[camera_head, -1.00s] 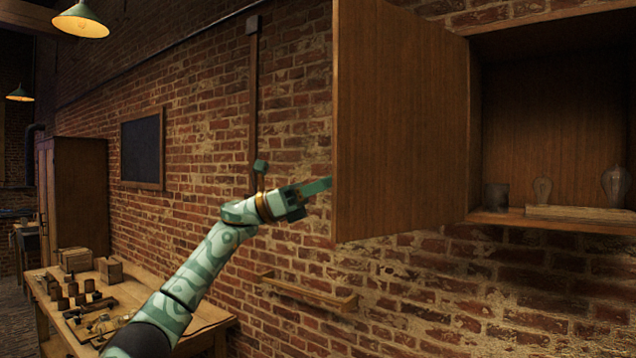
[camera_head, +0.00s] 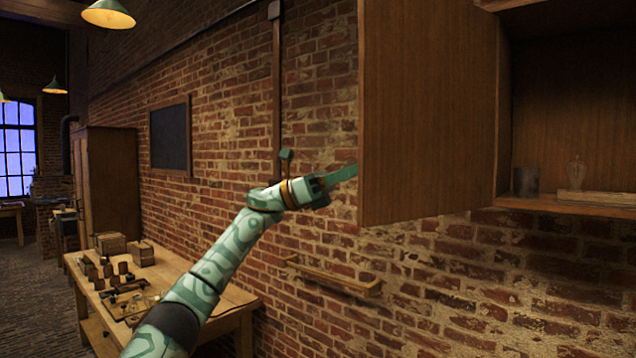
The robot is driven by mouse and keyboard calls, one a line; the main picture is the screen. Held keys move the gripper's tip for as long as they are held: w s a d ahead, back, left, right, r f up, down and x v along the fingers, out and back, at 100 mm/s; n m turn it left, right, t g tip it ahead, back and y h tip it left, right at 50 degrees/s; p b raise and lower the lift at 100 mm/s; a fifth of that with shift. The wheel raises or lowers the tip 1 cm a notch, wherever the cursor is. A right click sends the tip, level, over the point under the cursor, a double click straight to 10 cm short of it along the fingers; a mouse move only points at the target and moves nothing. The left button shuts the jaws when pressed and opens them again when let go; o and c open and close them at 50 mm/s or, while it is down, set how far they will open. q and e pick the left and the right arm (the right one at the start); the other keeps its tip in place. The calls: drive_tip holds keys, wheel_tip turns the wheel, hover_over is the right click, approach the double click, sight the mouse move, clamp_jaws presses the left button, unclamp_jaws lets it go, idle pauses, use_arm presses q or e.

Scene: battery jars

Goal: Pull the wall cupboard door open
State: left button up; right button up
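The wall cupboard door (camera_head: 428,110) stands wide open, swung out from the wall with its inner face toward me. The wall cupboard (camera_head: 570,110) is at the upper right, its inside exposed. A grey jar (camera_head: 526,181) and a glass bulb (camera_head: 577,172) stand on its bottom board. My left gripper (camera_head: 322,170) is at the door's free edge. One finger reaches the edge and the other stands up well apart from it, so it looks open. I cannot tell whether the finger touches the door. My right gripper is not in view.
A wooden workbench (camera_head: 235,297) with several jars and blocks stands at the lower left. A small wall rail (camera_head: 335,279) is below the door. A blackboard (camera_head: 170,136) hangs on the brick wall. Floor at the far left is clear.

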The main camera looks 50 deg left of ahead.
use_arm(q)
drive_tip(key=b+v, duration=0.4)
drive_tip(key=v, duration=1.1)
drive_tip(key=shift+s, duration=0.25)
